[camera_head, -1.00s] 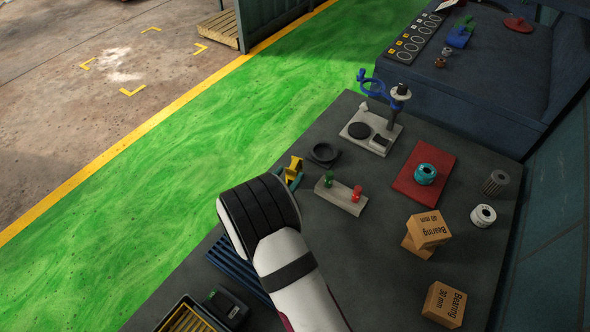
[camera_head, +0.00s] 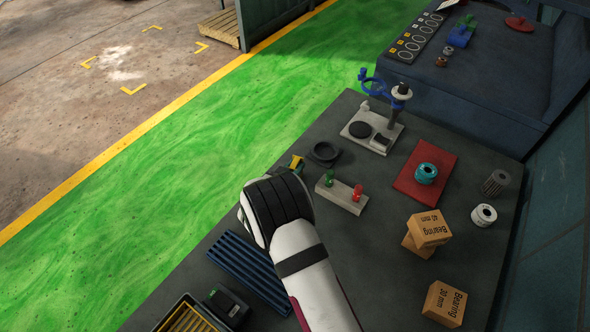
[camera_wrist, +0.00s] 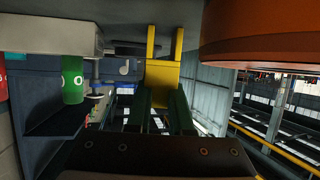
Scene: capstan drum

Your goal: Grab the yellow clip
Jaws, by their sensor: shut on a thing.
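The yellow clip (camera_wrist: 162,82) is in the middle of the wrist view, a yellow body with two prongs pointing up in the picture. My gripper (camera_wrist: 161,100) has its two dark green fingers on either side of the clip's lower end and is shut on it. In the head view only a small part of the clip (camera_head: 296,162) shows beyond my wrist, left of the pale block with pegs. My wrist hides the fingers and most of the clip there, so I cannot tell whether the clip touches the table.
The pale block (camera_head: 343,194) with a green and a red peg stands close to the right. A black ring dish (camera_head: 324,152) lies just beyond. A large orange object (camera_wrist: 260,35) fills the wrist view's upper right.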

